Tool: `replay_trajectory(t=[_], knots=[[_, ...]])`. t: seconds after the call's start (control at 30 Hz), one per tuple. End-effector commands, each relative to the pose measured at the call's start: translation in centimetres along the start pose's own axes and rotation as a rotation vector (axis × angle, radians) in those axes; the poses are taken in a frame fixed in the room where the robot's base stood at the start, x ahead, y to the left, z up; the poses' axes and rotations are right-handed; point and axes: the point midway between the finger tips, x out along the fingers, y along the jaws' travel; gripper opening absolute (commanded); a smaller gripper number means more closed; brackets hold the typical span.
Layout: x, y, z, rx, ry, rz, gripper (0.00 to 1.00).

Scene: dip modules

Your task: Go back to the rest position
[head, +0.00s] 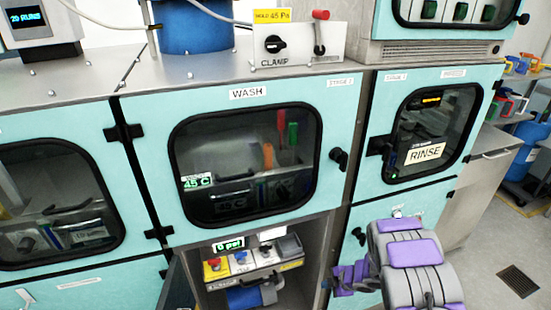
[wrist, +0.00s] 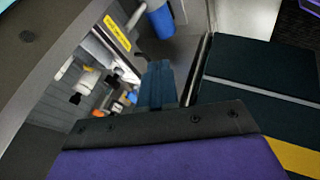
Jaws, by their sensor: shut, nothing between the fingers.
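My gripper (head: 352,278) is at the lower right of the head view, in front of the cabinet below the RINSE door. Its purple and grey arm parts hide the lower front there. In the wrist view my gripper (wrist: 158,85) shows dark fingers close together, with nothing held between them. An open lower compartment (head: 214,294) under the WASH door lies to its left in the head view. The WASH door (head: 232,118) and the RINSE door (head: 388,175) are both shut.
A panel with red, blue and grey parts (head: 240,264) sits inside the open compartment. A CLAMP box (head: 298,48) with a red-tipped lever stands on top. A shelf of coloured items (head: 520,75) is at the far right. Clear floor (head: 490,255) with a drain lies at the lower right.

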Motion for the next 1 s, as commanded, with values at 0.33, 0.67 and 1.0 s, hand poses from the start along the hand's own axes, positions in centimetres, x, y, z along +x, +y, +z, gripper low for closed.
replay_trajectory(t=[0.33, 0.67, 1.0], knots=[[-5.3, 3.7, 4.7, 0.085, -0.188, 0.068, 0.00], [-16.1, 8.8, 6.2, 0.287, -0.540, 0.199, 0.00], [-30.0, 8.0, 4.9, 0.663, -0.816, 0.338, 0.00]])
